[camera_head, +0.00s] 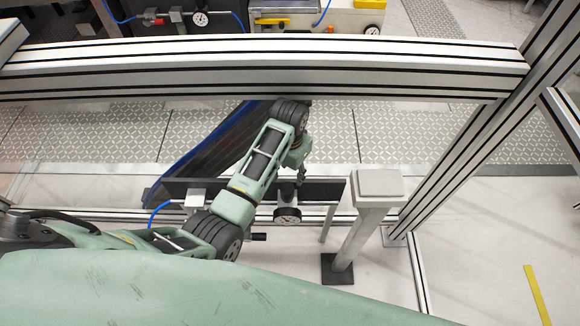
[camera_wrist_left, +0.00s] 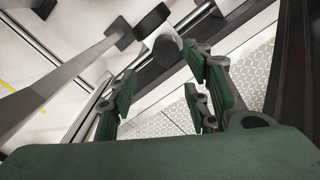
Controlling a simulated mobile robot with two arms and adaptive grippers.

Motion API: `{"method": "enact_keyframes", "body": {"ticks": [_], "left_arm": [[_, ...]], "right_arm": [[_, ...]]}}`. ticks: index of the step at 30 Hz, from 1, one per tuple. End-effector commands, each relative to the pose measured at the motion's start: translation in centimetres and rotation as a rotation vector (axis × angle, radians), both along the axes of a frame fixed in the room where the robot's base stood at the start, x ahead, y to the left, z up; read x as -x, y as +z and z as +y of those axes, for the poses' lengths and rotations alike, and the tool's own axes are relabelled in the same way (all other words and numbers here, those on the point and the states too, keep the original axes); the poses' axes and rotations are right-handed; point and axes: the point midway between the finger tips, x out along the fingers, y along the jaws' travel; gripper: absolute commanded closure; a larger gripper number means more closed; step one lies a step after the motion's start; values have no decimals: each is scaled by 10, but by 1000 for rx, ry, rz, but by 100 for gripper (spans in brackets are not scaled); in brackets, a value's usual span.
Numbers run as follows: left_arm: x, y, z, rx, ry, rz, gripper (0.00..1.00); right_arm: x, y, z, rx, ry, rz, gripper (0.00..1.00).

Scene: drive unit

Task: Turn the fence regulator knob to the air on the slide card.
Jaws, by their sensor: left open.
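In the left wrist view my left gripper (camera_wrist_left: 160,88) is open, and a grey cylinder, seemingly the knob (camera_wrist_left: 167,50), shows between and beyond the fingers. Contact cannot be told. A dark round part, likely the gauge (camera_wrist_left: 152,22), is beside it. I cannot make out the slide card. My right gripper is not in view.
A thick aluminium beam (camera_head: 260,68) crosses behind my arm. A grey post with a box top (camera_head: 375,183) stands right of the regulator. A blue hose (camera_head: 158,212) runs to the plate's left. Another gauge (camera_head: 200,19) is at the back.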

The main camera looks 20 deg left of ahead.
Motion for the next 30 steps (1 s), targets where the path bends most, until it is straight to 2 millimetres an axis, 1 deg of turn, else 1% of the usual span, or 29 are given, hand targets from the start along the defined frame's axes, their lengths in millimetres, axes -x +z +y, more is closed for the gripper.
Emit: {"method": "enact_keyframes", "body": {"ticks": [1,3,6,9,25,28,30], "left_arm": [[-1,9,0,1,0,-3,55],[-1,17,-1,1,0,-2,55],[0,25,-1,0,-1,-1,55],[0,28,-1,0,-1,2,55],[1,28,-1,1,0,1,55],[8,24,2,2,6,-4,55],[19,18,7,5,17,-16,55]], "right_arm": [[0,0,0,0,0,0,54],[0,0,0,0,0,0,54],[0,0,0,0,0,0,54],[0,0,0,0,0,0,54],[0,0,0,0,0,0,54],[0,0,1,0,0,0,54],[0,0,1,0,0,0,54]]}}
